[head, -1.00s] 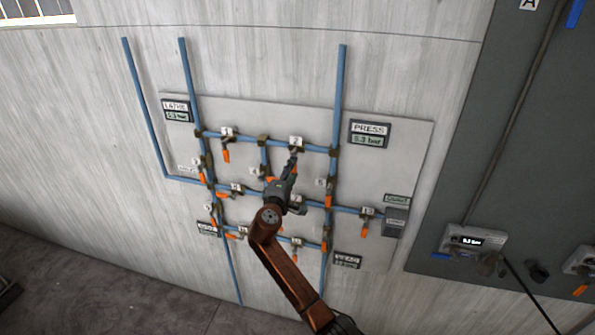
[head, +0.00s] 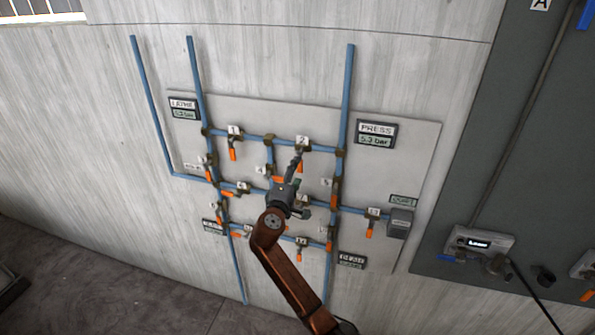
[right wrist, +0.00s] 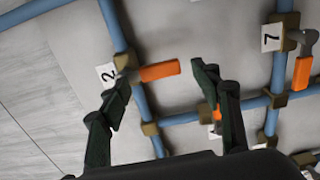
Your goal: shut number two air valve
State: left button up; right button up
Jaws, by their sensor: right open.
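The number two air valve shows by its white "2" tag (head: 302,140) on the top blue pipe of the wall panel. In the right wrist view its orange handle (right wrist: 160,71) sticks out crosswise to its pipe, next to the "2" tag (right wrist: 107,74). My right gripper (head: 297,157) reaches up to this valve and mostly hides its handle in the head view. In the right wrist view the right gripper (right wrist: 161,80) is open, with one dark finger on each side of the handle. I cannot tell whether either finger touches it. My left gripper is not in view.
Valve 1 (head: 233,152) is to the left on the same pipe, its orange handle hanging down. Valve 7 (right wrist: 302,70) is at the right of the wrist view. Several other valves and pipes lie close around my arm. The PRESS gauge (head: 375,134) reads about 5.3 bar.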

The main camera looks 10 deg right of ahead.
jog(key=v, duration=1)
